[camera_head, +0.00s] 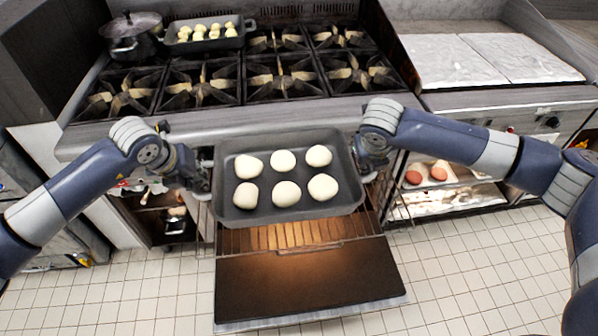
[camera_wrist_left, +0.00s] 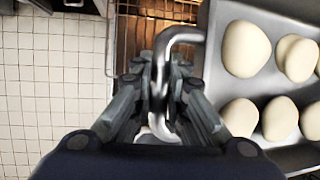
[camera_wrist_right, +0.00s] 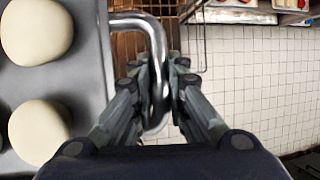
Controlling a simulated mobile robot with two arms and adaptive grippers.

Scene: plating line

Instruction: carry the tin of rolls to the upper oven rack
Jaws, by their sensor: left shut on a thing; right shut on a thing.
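The tin of rolls (camera_head: 305,211) is a dark grey rectangular pan holding several pale, round rolls in two rows. In the head view it is held roughly level over the pulled-out upper oven rack (camera_head: 335,237), in front of the range. I cannot tell whether the tin touches the rack. My left gripper (camera_head: 203,180) is shut on the tin's left metal handle, which shows in the left wrist view (camera_wrist_left: 163,75). My right gripper (camera_head: 366,160) is shut on the right handle, which shows in the right wrist view (camera_wrist_right: 157,70).
The lowered oven door (camera_head: 310,283) lies below the rack. Above is the range top with burners (camera_head: 200,85), a lidded pot (camera_head: 132,40) and another tray of small pale pieces (camera_head: 180,47). Shelves with food (camera_head: 440,195) stand at right. Tiled floor (camera_head: 470,270) is clear in front.

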